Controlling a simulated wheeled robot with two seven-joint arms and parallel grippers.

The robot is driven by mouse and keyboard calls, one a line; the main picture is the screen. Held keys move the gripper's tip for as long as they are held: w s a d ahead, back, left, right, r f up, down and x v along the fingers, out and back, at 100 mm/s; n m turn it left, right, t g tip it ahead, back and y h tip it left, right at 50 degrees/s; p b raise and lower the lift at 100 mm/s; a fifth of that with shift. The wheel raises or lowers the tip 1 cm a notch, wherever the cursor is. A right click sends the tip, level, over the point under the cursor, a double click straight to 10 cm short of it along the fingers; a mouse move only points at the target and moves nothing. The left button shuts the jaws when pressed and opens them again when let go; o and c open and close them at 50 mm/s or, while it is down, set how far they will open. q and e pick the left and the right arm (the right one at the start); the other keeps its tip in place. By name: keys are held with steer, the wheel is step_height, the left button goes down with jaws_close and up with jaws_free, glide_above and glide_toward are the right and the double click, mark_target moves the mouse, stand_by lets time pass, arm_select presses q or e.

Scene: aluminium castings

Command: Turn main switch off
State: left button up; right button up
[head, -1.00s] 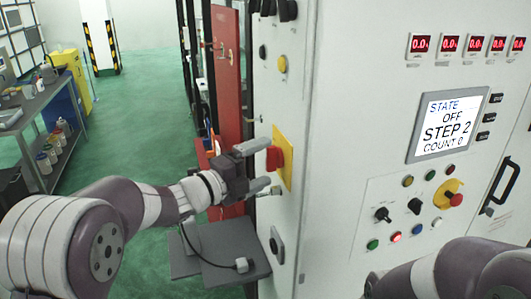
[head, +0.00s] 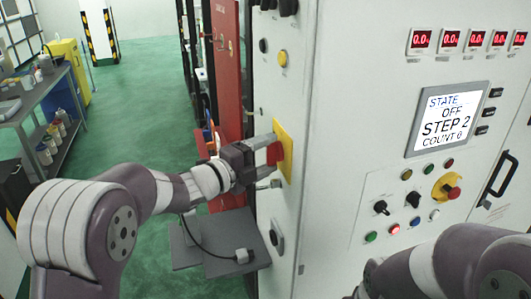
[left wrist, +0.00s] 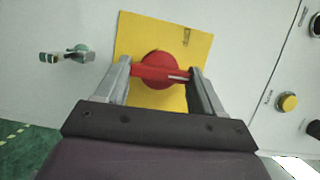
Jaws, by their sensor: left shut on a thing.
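The main switch is a red rotary handle (left wrist: 159,70) on a yellow plate (left wrist: 194,48), on the narrow side of the white cabinet. In the left wrist view the red bar of the handle lies nearly level across the plate. My left gripper (head: 272,162) is at the switch, with one finger at each end of the bar; it also shows in the left wrist view (left wrist: 160,76). It is shut on the red handle. In the head view the fingers hide part of the handle. My right arm shows at the lower right, but its gripper is out of view.
The cabinet front has a screen (head: 447,119) reading "STATE OFF STEP 2 COUNT 0", with buttons and knobs below. A grey shelf (head: 225,255) lies below my left gripper. A red panel (head: 227,85) stands behind it. A metal latch (left wrist: 68,55) is beside the yellow plate.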

arm_select(q)
steer(key=n+g+p, duration=0.1)
steer(key=n+p, duration=0.1)
steer(key=p, duration=0.3)
steer(key=n+g+y+p, duration=0.1)
steer(key=n+p, duration=0.2)
steer(key=p, duration=0.3)
steer(key=r+n+g+p, duration=0.1)
steer(key=n+p, duration=0.2)
steer(key=p, duration=0.2)
steer(key=shift+w+g+p, duration=0.15)
steer(key=shift+g+p, duration=0.2)
steer(key=shift+g, duration=0.05)
steer(key=shift+a+f+n+p, duration=0.15)
steer(key=shift+n+p, duration=0.25)
steer(key=shift+p, duration=0.4)
steer(key=shift+f+g, duration=0.1)
steer(key=shift+g, duration=0.2)
steer(key=shift+f, duration=0.1)
steer(key=o, duration=1)
steer(key=shift+o, duration=0.2)
steer(key=shift+w, duration=0.1)
